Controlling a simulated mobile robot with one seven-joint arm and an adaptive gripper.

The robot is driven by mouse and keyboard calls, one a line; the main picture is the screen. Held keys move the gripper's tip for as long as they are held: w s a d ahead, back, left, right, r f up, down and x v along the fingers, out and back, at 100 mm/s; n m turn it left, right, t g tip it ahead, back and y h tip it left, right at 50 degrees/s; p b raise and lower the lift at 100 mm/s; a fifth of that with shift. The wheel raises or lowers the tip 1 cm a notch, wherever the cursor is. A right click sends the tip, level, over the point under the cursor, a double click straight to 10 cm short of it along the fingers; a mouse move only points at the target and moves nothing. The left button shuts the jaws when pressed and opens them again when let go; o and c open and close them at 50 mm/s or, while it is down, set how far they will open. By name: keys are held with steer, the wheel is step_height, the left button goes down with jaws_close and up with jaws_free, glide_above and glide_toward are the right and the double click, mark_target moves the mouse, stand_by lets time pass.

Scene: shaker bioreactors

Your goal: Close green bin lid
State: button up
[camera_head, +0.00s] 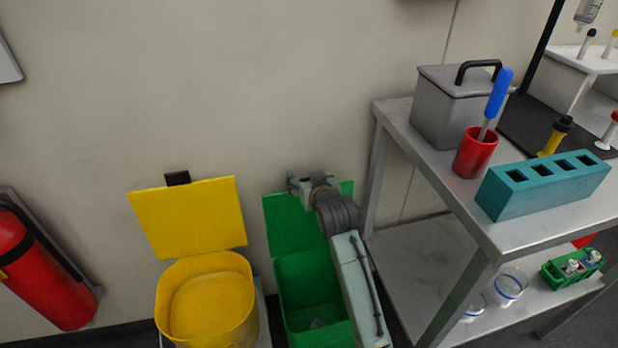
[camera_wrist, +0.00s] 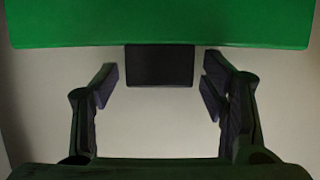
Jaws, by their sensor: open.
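The green bin (camera_head: 290,270) stands on the floor with its lid (camera_head: 285,228) raised upright behind its opening, near the wall. My gripper (camera_head: 299,185) is at the lid's top edge, and my arm hides the lid's right part. In the wrist view, the green lid (camera_wrist: 160,22) fills the top, with a black tab (camera_wrist: 160,65) on its edge. The fingers of my gripper (camera_wrist: 159,88) are open on either side of the tab, with gaps between. I cannot tell whether anything touches the lid.
A yellow bin (camera_head: 205,300) with its lid up stands left of the green bin. A red fire extinguisher (camera_head: 40,265) is at the far left. A metal table (camera_head: 425,165) with labware and a lower shelf stands close on the right. The wall is close behind.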

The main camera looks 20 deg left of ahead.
steer(key=shift+c, duration=0.4)
jaws_close()
stand_by(0.5)
